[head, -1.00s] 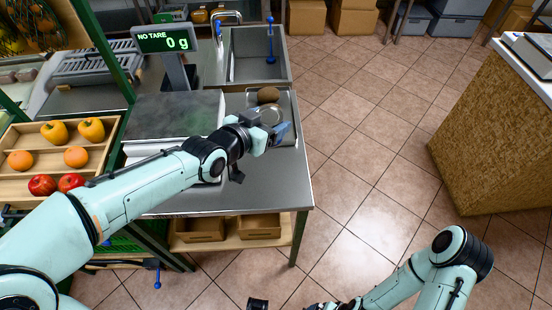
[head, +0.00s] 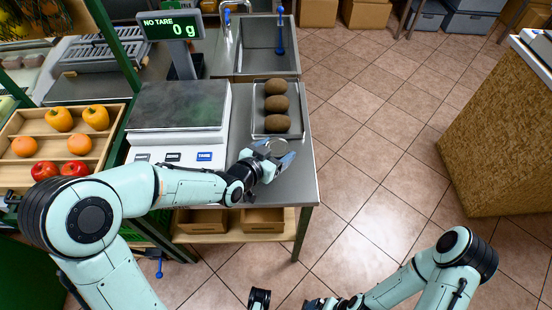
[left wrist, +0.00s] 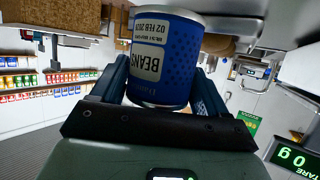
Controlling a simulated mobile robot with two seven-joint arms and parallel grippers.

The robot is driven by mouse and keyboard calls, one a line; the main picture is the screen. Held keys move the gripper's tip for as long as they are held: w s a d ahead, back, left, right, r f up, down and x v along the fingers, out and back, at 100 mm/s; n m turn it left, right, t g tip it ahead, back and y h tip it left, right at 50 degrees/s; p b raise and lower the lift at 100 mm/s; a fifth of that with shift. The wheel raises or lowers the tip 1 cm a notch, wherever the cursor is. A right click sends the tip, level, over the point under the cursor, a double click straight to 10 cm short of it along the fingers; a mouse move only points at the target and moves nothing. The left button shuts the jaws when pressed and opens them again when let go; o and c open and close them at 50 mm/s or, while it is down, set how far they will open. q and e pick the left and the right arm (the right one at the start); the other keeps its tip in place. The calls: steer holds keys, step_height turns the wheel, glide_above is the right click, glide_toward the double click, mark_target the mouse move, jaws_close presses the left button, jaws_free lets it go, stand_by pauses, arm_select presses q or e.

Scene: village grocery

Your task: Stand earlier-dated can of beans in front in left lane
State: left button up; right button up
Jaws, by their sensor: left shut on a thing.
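A blue can of beans (left wrist: 165,60) is between the fingers of my left gripper in the left wrist view. Its label reads BEANS with a date that looks like 02 FEB and a year I cannot read surely; the print appears upside down there. In the head view my left gripper (head: 276,158) is shut on the can, whose round pale top (head: 277,147) shows near the steel counter's right front. Most of the can is hidden by the gripper. My right gripper (head: 287,302) is at the bottom edge, partly cut off, and its opening is unclear.
A metal tray (head: 258,121) with three brown round items lies just behind the left gripper. A scale (head: 180,105) stands left of it; its display (head: 170,26) reads 0 g. A produce crate (head: 55,135) is at the left. Open tiled floor (head: 370,140) lies right.

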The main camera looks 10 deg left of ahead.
arm_select(q)
steer(key=shift+f, duration=1.85)
steer(key=shift+f+b, duration=0.15)
steer(key=shift+b, duration=0.2)
steer(key=o, duration=1.2)
